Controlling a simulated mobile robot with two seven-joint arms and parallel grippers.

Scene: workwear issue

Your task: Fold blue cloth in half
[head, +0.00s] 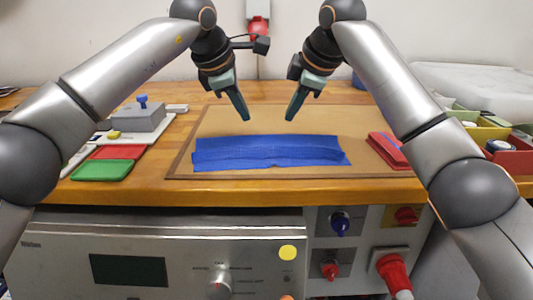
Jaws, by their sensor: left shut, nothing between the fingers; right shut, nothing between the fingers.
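The blue cloth (268,155) lies on the brown board on the table, in the middle of the head view. It is a wide, shallow strip with a ridge or layer edge running along its length, and its ends are slightly uneven. My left gripper (245,117) is shut and empty, above and behind the cloth's left half. My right gripper (290,118) is shut and empty, above and behind the cloth's right half. Both grippers point down and look apart from the cloth. The cloth's underside is hidden.
The board (215,125) has bare room around the cloth. A folded red cloth (387,150) lies at its right side. Red (118,152) and green (102,170) trays and a grey box (138,117) are at the left. Coloured bins (488,132) stand at the right.

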